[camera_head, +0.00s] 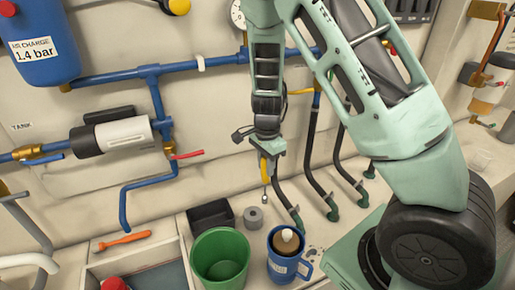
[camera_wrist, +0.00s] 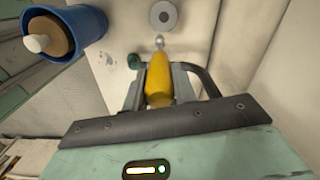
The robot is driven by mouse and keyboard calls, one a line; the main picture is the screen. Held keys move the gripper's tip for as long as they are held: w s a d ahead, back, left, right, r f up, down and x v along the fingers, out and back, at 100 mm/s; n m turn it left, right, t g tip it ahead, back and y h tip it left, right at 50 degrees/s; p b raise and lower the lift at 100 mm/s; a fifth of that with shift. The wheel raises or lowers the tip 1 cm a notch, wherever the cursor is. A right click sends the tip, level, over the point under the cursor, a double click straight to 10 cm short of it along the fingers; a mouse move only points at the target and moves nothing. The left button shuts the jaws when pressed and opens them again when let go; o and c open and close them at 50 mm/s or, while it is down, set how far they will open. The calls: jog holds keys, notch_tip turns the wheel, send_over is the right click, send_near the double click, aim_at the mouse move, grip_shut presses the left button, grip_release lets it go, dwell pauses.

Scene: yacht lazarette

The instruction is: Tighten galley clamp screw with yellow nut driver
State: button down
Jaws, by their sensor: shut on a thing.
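My gripper (camera_head: 267,157) is shut on the yellow nut driver (camera_head: 265,172) and holds it upright, tip down, above the bench. In the wrist view the yellow handle (camera_wrist: 159,80) sits between the fingers (camera_wrist: 161,92), and its metal tip points toward a grey ring-shaped roll (camera_wrist: 163,15). The tip looks clear of the bench. Several black hoses (camera_head: 313,165) come down to green fittings at the bench, the nearest (camera_head: 296,217) just right of the driver. A green fitting (camera_wrist: 134,61) also shows in the wrist view. I cannot tell which is the galley clamp, and no screw is clear.
Below the gripper stand a black box (camera_head: 211,214), a green bucket (camera_head: 220,258) and a blue mug (camera_head: 281,270) holding a brown, white-tipped thing. An orange-handled tool (camera_head: 124,240) lies left. Blue pipes (camera_head: 200,64) run along the wall behind.

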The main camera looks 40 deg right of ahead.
jog(key=s+d+r+m+p, duration=0.35)
jog(key=s+d+m, duration=0.3)
jog(key=d, duration=0.35)
jog(key=shift+m, duration=0.45)
jog(key=shift+w+f+b, duration=0.2)
jog(key=shift+f+b, duration=0.95)
jog(key=shift+f, duration=0.2)
jog(key=shift+w+f+b, duration=0.15)
jog(key=shift+f+b, duration=1)
jog(key=shift+f, duration=0.2)
jog(key=shift+f+b, duration=0.75)
jog(key=shift+f, duration=0.3)
jog(key=shift+d+r+m+p, duration=0.1)
jog(key=shift+m+p, duration=0.7)
jog(key=shift+m, duration=0.2)
jog(key=shift+m+p, duration=1.5)
jog(key=shift+m, duration=0.8)
jog(key=shift+m+p, duration=1.7)
jog(key=shift+m, duration=0.6)
jog(key=shift+m+p, duration=0.9)
jog(key=shift+m, duration=0.6)
